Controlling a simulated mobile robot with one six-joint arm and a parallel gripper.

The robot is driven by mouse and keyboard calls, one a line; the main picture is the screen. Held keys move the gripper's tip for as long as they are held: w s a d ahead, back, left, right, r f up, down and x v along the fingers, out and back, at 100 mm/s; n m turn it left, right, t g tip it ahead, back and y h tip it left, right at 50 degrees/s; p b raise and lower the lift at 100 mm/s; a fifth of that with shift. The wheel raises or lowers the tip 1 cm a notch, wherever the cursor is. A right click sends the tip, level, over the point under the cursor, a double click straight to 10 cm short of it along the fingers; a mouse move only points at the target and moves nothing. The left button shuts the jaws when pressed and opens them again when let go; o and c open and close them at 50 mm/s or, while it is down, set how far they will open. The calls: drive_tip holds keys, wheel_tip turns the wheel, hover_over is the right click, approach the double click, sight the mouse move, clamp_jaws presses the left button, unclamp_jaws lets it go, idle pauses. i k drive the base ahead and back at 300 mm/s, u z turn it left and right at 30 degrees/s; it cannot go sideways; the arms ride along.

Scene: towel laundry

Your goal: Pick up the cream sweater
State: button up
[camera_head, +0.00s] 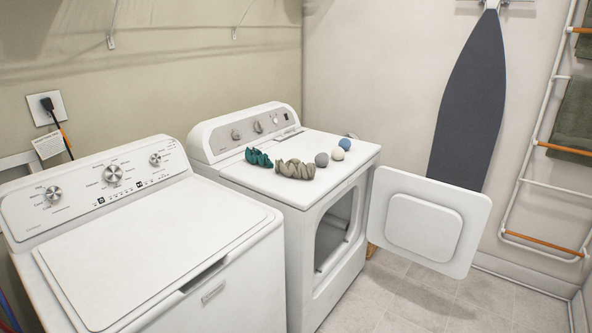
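I see no cream sweater in this view. A crumpled beige-taupe cloth item (295,169) lies on top of the dryer, too small to tell exactly what it is. A teal crumpled cloth item (258,157) lies to its left. The white dryer (238,183) stands right of the washer with its door (425,222) swung wide open to the right. The drum inside is dark, and the visible part of the opening shows no cloth. My gripper is not in view.
A white washer (160,245) with its lid shut fills the front left. Grey, white and blue balls (337,153) sit on the dryer. An ironing board (470,100) hangs on the back wall. A ladder rack (545,145) holds green towels (577,115).

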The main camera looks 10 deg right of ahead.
sight(294, 166)
drive_tip(key=z, duration=0.9)
drive_tip(key=i, duration=1.1)
drive_tip(key=z, duration=0.65)
drive_tip(key=k, duration=0.15)
drive_tip(key=u, duration=3.05)
